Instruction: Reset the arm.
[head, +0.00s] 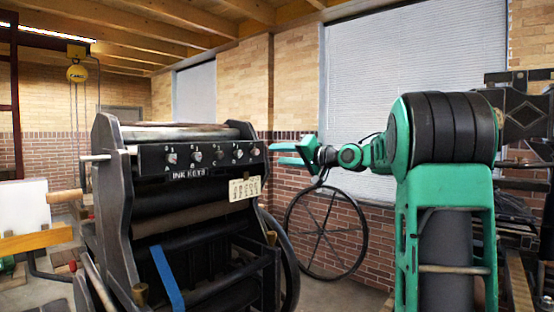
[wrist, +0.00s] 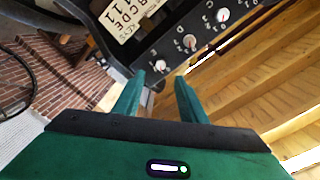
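My gripper (head: 282,153) is green and reaches left beside the right end of the press's dark ink key panel (head: 215,155). Its two fingers stand apart with nothing held between them, as the wrist view (wrist: 159,80) also shows. In the wrist view the end knob (wrist: 160,66) of the panel appears just beyond the gap between the fingertips. The gap in depth is hard to judge. My green arm (head: 447,200) stands at the right in the head view, stretched toward the press.
The press (head: 120,215) has several knobs and a cream letter card (head: 244,188) under its panel. A large spoked wheel (head: 326,230) stands below my gripper. A yellow hoist (head: 77,73) hangs at the far left. Another dark machine is partly hidden behind my arm.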

